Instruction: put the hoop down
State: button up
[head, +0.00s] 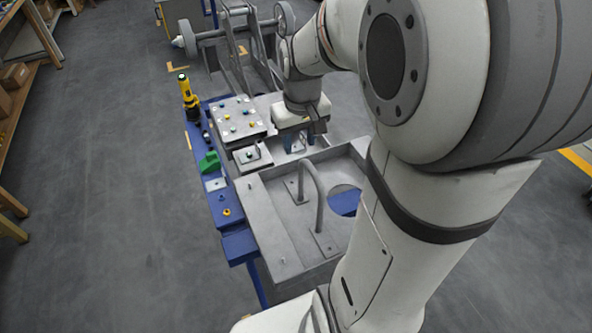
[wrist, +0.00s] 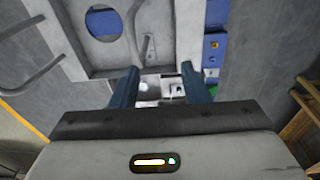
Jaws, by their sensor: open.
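The hoop (head: 318,189) is a grey bent tube with flat foot plates. It stands upright in the grey chassis pan (head: 262,221), beside a round hole. Part of it shows at the top of the wrist view (wrist: 132,19). My gripper (head: 298,143) is behind the hoop in the head view, over the far end of the pan, apart from the hoop. In the wrist view its two blue fingers (wrist: 160,86) are spread, with nothing held between them. A small metal block shows beyond the fingers.
A blue bench side (head: 224,205) carries a yellow-and-black tool (head: 188,94) and a green part (head: 209,162). A plate with coloured studs (head: 238,117) lies left of my gripper. A wheeled frame (head: 235,50) stands behind. The floor at left is clear.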

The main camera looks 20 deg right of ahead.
jog(key=s+a+r+t, duration=0.1)
jog(key=s+a+r, duration=0.2)
jog(key=s, duration=0.9)
jog(key=shift+a+r+t, duration=0.15)
jog(key=shift+a+t, duration=0.25)
jog(key=shift+a, duration=1.2)
jog(key=shift+a, duration=0.1)
